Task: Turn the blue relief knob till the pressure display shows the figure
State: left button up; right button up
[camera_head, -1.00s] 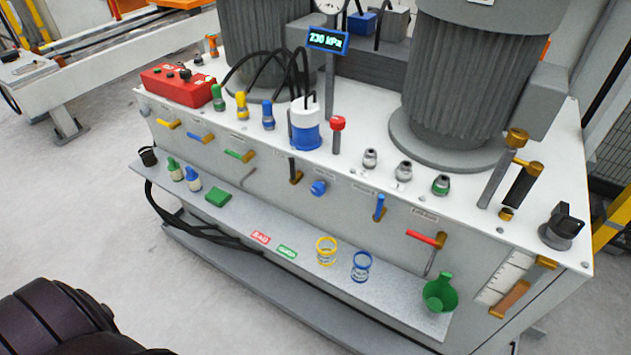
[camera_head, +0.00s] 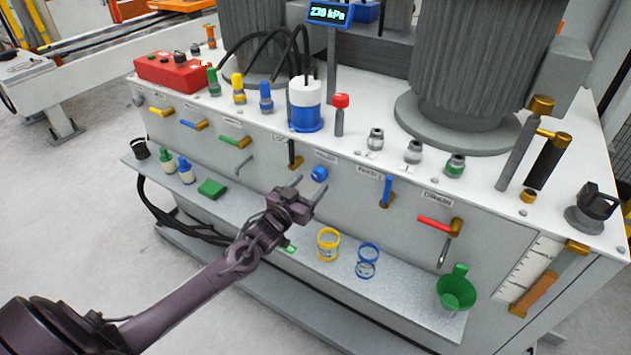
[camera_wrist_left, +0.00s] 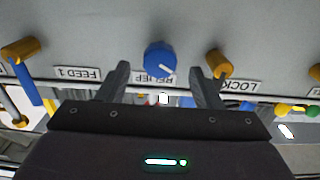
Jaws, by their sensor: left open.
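The blue relief knob (camera_head: 319,173) sits on the front panel of the grey cabinet, below the blue-and-white pot. In the left wrist view the knob (camera_wrist_left: 159,60) shows a white pointer mark, above a RELIEF label partly hidden by my gripper. My left gripper (camera_head: 309,185) is open, its two fingers pointing at the panel just short of the knob. In the left wrist view the fingers (camera_wrist_left: 161,82) stand to either side of the knob, apart from it. The pressure display (camera_head: 328,13) reads 230 kPa. My right gripper is not in view.
Beside the knob are a brass-and-black lever (camera_head: 294,155) on the left and a blue-handled lever (camera_head: 387,190) on the right. A shelf (camera_head: 400,291) below holds a yellow ring (camera_head: 328,244), a blue ring (camera_head: 368,260) and a green cup (camera_head: 456,290).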

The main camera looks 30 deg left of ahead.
aim_at(317, 178)
pick_arm(q)
jog(key=shift+w+d+f, duration=0.1)
jog(key=shift+w+d, duration=0.05)
jog(key=shift+w, duration=1.7)
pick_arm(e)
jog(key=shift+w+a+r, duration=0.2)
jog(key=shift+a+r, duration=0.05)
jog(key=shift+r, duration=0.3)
pick_arm(q)
jog(key=c, duration=1)
